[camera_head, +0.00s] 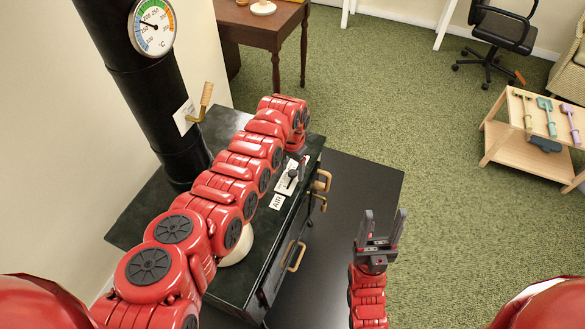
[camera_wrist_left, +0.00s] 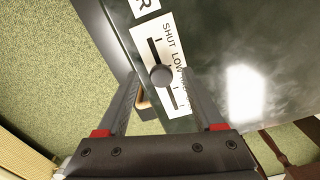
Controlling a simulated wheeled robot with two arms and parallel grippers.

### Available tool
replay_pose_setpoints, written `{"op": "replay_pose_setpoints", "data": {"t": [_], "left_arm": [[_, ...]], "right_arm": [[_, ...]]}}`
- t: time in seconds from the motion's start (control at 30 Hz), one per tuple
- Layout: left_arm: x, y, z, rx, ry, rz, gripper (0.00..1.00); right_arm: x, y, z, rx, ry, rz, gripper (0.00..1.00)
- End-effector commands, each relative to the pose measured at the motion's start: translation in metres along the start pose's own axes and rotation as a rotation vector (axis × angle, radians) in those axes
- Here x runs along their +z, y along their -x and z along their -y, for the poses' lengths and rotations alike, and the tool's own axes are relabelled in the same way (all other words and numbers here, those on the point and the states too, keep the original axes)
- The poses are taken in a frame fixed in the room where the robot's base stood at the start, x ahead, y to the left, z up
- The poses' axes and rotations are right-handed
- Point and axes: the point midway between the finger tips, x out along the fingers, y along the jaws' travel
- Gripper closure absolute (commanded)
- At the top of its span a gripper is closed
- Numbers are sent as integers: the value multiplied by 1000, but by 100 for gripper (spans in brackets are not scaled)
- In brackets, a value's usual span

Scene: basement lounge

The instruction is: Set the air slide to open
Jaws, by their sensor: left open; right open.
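The air slide's white plate (camera_wrist_left: 168,45) lies on the dark stove top, with a dark slot and printed words; SHUT and LOW are readable, the rest is hidden. Its round grey knob (camera_wrist_left: 162,76) appears about midway along the slot; its exact mark cannot be told. In the head view the slide (camera_head: 290,178) is partly covered by my left gripper (camera_head: 293,168). In the wrist view my left gripper (camera_wrist_left: 160,80) is open, fingers on either side of the knob with visible gaps. My right gripper (camera_head: 381,224) is open and empty, right of the stove.
The AIR label (camera_head: 278,201) is beside the slide. Wooden-handled stove doors (camera_head: 297,257) face right. A low tool table (camera_head: 505,140) stands far right; the carpet between is clear.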

Motion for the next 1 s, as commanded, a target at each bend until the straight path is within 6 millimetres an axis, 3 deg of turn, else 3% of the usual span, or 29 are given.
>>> {"op": "replay_pose_setpoints", "data": {"t": [0.1, 0.47, 1.0], "left_arm": [[0, 0, 0, 0, 0, 0, 33], [0, 0, 0, 1, 0, 0, 98], [0, 0, -1, 2, -1, 0, 100]], "right_arm": [[0, 0, 0, 0, 0, 0, 43], [0, 0, 0, 0, 0, 0, 43], [0, 0, 0, 0, 0, 0, 43]]}}
